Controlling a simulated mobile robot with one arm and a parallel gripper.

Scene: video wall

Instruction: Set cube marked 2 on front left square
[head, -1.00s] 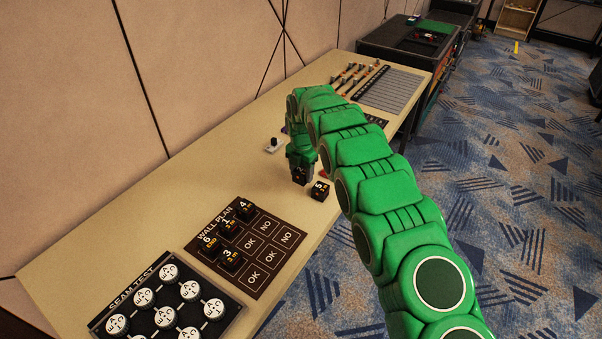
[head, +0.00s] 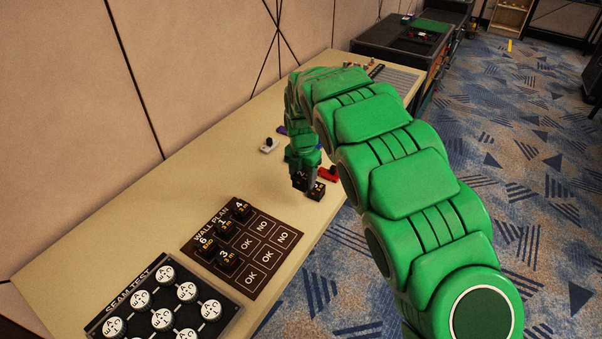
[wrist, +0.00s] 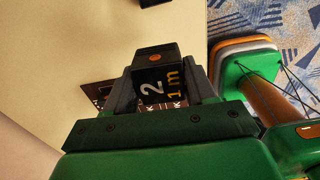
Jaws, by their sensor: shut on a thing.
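The cube marked 2 (wrist: 155,82) is dark, with an orange dot on one side and "1 m" beside the 2. My gripper (wrist: 158,94) is shut on it in the wrist view. In the head view my gripper (head: 305,178) points down at the table, with the held cube (head: 299,182) right beside another dark cube (head: 317,190). I cannot tell the held cube's height or whether the two touch. The Wall Plan board (head: 285,213) lies nearer and to the left. Cubes 6, 1, 4 and 3 stand on it; several squares marked OK and NO are bare.
The Seam Test board (head: 203,330) with round white pieces lies at the near end. Bare tabletop (head: 165,202) stretches along the wall.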

